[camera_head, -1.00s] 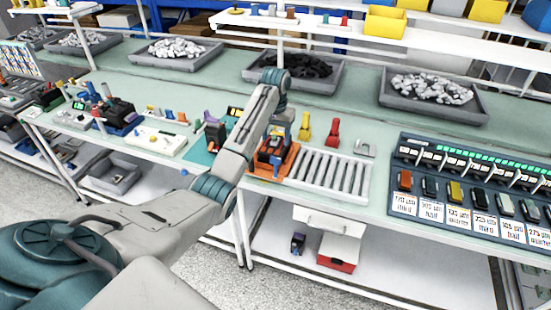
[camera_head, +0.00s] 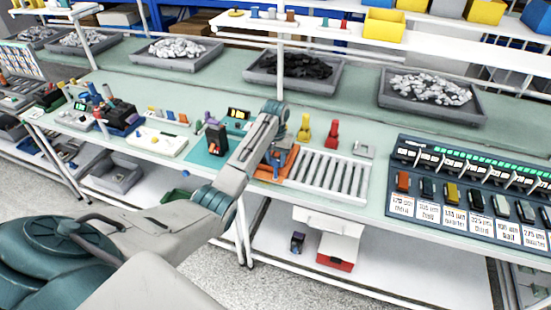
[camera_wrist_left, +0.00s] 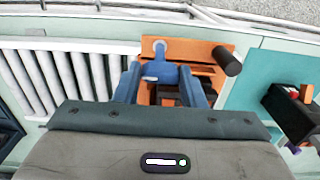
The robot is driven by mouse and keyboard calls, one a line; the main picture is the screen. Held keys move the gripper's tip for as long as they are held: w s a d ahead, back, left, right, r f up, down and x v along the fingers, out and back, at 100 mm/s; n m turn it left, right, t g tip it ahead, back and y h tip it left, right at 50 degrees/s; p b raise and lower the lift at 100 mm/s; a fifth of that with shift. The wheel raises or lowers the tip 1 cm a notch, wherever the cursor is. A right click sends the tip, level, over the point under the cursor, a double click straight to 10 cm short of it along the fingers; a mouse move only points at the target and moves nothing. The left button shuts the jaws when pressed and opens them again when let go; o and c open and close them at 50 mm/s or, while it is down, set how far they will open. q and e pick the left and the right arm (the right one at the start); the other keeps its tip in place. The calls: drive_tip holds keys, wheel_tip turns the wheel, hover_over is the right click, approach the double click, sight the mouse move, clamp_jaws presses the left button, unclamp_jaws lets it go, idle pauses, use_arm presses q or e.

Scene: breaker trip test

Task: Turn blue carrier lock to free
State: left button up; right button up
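The orange carrier (camera_head: 290,158) sits on the bench left of the roller rack, partly hidden by my left arm in the head view. In the left wrist view the orange carrier (camera_wrist_left: 152,48) has a blue lock piece (camera_wrist_left: 160,72) on it and a black cylindrical knob (camera_wrist_left: 228,61) at its right. My left gripper (camera_wrist_left: 160,88) is over the carrier, its two blue-grey fingers apart, one on each side of the blue piece. I cannot tell whether they touch it. My right gripper is not in view.
The roller rack (camera_head: 328,174) lies right of the carrier. A dark breaker panel (camera_head: 470,190) stands further right. A black device (camera_head: 216,139) stands on the teal mat (camera_head: 198,154) to the left. Yellow (camera_head: 304,128) and red (camera_head: 331,132) pieces stand behind the rack.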

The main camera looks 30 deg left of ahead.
use_arm(q)
drive_tip(key=c, duration=0.4)
drive_tip(key=shift+c, duration=0.2)
drive_tip(key=n, duration=0.3)
drive_tip(key=shift+n, duration=0.4)
drive_tip(key=n, duration=0.4)
drive_tip(key=shift+n, duration=0.3)
drive_tip(key=n, duration=0.5)
drive_tip(key=shift+r+n, duration=0.1)
drive_tip(key=shift+n, duration=2.2)
